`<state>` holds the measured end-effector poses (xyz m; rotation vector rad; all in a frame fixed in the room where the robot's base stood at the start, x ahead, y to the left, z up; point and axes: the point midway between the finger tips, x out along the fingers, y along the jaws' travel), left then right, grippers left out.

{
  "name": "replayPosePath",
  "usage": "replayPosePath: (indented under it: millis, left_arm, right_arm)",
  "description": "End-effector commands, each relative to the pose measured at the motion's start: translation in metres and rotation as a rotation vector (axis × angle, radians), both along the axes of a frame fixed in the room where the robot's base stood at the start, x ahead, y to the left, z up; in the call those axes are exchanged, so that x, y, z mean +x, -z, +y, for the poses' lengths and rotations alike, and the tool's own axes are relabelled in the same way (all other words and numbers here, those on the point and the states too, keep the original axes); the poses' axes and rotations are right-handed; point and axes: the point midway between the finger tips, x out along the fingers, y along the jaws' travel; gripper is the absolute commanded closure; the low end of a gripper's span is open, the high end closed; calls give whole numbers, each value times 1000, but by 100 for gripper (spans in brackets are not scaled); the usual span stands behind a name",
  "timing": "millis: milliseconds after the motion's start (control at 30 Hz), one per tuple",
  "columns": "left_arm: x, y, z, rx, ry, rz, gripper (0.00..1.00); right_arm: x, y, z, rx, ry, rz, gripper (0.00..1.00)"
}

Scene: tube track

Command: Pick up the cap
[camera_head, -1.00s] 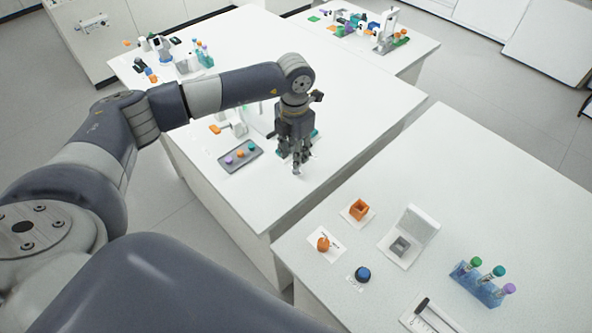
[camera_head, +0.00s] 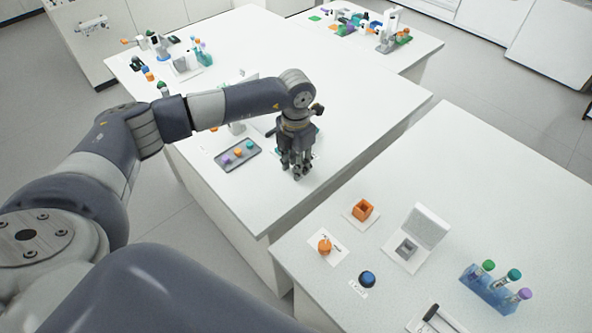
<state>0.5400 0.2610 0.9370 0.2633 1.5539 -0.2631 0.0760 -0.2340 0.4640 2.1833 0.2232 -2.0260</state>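My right gripper is not in view.
The near right table (camera_head: 480,170) carries a blue rack (camera_head: 488,292) of capped tubes, a white open box (camera_head: 407,250), an orange box (camera_head: 362,210), an orange piece (camera_head: 324,246) and a blue-black button (camera_head: 366,279). The middle table's right part is clear.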

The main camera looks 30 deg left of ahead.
Motion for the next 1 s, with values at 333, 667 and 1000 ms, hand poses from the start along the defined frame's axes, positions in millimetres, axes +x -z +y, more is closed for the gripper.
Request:
replayPosePath:
  millis: [333, 667, 1000]
  left_arm:
    - [0, 0, 0, 0, 0, 0, 100]
    - [0, -12, 0, 0, 0, -1, 100]
    - [0, -40, 0, 1, 0, 0, 100]
  right_arm:
    - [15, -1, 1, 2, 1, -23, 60]
    - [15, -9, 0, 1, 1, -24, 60]
    - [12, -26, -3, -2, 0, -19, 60]
